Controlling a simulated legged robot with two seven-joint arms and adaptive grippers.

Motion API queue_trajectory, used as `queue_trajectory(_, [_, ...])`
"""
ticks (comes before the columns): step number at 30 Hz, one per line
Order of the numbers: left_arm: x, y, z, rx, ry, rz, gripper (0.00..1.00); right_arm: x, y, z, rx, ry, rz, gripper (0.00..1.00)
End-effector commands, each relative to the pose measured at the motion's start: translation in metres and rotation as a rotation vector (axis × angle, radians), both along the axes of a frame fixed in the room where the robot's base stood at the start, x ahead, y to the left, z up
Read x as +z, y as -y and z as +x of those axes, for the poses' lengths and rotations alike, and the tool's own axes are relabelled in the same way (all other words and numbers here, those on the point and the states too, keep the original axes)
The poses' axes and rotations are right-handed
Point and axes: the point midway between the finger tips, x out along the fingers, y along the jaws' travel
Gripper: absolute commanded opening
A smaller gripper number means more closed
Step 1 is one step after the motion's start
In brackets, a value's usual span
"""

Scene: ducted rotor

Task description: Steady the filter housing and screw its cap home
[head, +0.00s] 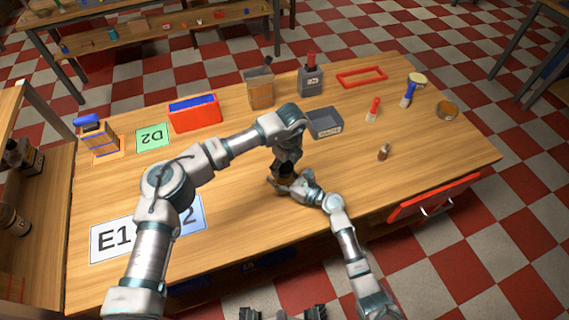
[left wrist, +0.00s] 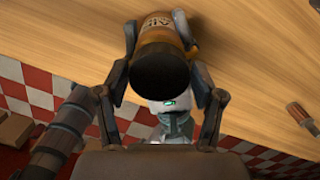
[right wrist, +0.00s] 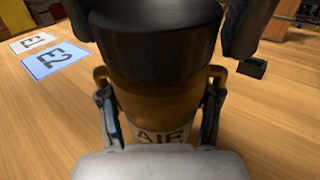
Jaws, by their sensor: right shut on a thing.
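The amber filter housing (right wrist: 160,108), lettered AIR, stands upright on the table, with the wide black cap (right wrist: 155,38) on top of it. In the right wrist view my right gripper (right wrist: 160,105) is shut on the housing, one finger on each side below its small side lugs. My left gripper (head: 285,163) is over the cap from above. In the head view the grippers hide most of the housing. How deep the cap sits cannot be told.
A grey tray (head: 324,123) is just behind the grippers. A red bin (head: 194,113), a wooden box (head: 261,92) and a grey container (head: 311,79) line the back. A red-fronted drawer (head: 433,197) juts out at front right.

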Motion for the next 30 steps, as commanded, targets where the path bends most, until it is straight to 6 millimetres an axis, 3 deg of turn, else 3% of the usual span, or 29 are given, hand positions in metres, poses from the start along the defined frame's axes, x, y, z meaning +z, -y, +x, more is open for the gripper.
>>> queue_trajectory(1, [0.0001,0.0000,0.0000,0.000,0.000,0.000,0.47,-0.0009,0.0002,0.0000,0.000,-0.001,-0.001,0.00])
queue_trajectory(4, [0.0000,0.0001,0.0001,0.000,0.000,0.000,0.22,-0.0009,0.0002,-0.0001,0.000,-0.001,-0.001,0.00])
queue_trajectory(8, [0.0000,0.0001,0.0002,-0.020,-0.002,0.001,0.20,-0.0009,0.0000,-0.0001,0.000,-0.001,-0.001,0.00])
queue_trajectory(11, [0.0000,0.0002,0.0004,-0.137,-0.009,0.005,0.20,-0.0009,0.0000,-0.0002,0.001,-0.001,-0.001,0.00])
queue_trajectory(30, [-0.0016,0.0004,0.0019,-1.823,-0.138,0.075,0.20,-0.0008,-0.0007,-0.0006,0.003,0.000,-0.001,0.00])
